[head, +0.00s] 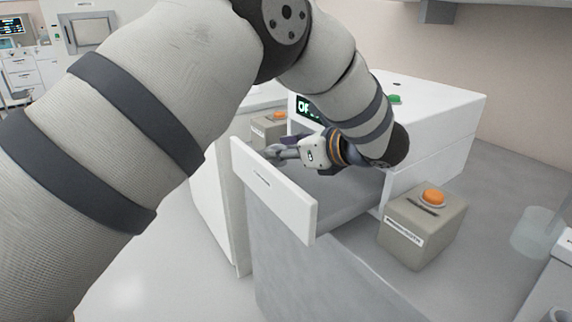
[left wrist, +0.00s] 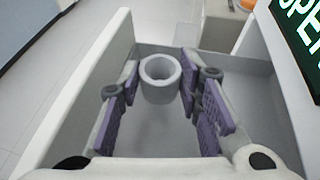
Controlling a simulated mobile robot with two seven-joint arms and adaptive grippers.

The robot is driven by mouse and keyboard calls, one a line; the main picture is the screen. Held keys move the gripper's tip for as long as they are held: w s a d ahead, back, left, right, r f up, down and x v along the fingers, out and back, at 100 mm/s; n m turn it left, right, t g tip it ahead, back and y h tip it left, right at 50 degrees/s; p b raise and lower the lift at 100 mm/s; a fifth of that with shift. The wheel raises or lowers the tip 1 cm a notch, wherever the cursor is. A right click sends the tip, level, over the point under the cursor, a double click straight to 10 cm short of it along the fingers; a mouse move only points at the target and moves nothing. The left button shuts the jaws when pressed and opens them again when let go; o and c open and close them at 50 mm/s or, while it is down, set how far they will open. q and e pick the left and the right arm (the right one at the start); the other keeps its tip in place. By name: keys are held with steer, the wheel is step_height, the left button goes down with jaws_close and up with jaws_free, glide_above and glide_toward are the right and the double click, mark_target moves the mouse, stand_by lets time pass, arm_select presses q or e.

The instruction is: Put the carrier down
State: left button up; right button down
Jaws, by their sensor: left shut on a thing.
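The carrier (left wrist: 162,92) is a pale grey round cup with an open top. In the left wrist view it stands roughly upright between the purple-padded fingers of my left gripper (left wrist: 160,80), which is shut on it. The carrier is over or inside the open drawer (left wrist: 78,92); whether its base touches the drawer floor I cannot tell. In the head view my left gripper (head: 285,152) is at the drawer, just behind its white front panel (head: 270,190). I cannot make out the carrier there. My right gripper is not in view.
The white machine (head: 440,105) has a dark display with green letters and a green button on top. A beige box (head: 420,230) with an orange button stands right of the drawer. A similar box (head: 268,130) stands behind. A clear vessel (head: 535,235) is at the right.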

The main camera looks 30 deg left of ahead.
mark_target(284, 164)
arm_select(q)
step_height(284, 164, down, 3)
steer(key=shift+f, duration=0.1)
steer(key=shift+s, duration=0.1)
steer(key=o, duration=1.1)
steer(key=shift+r, duration=0.2)
steer(key=v, duration=1.2)
